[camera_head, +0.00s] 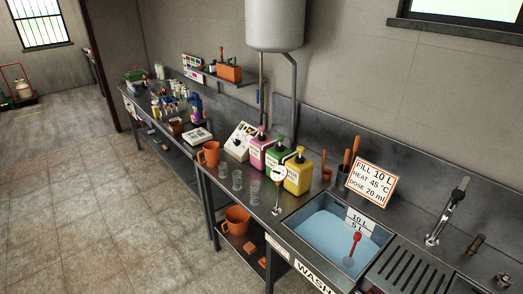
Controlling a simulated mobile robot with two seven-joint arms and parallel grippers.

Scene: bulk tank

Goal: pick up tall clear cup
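Three small clear cups stand in a row on the steel counter (216,187), in front of the pump bottles. One clear cup (223,170) is nearest the orange jug, another clear cup (237,181) is in the middle, and a third clear cup (254,189) is nearest the sink. They look upright. They are too small here to tell surely which is the tall one. Neither of my grippers shows in the head view.
An orange jug (209,154) stands left of the cups. Pink (260,153), green (275,160) and yellow (298,175) pump bottles stand behind them. A dial on a stem (278,175) rises beside the sink basin (335,235). The floor (130,220) in front is clear.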

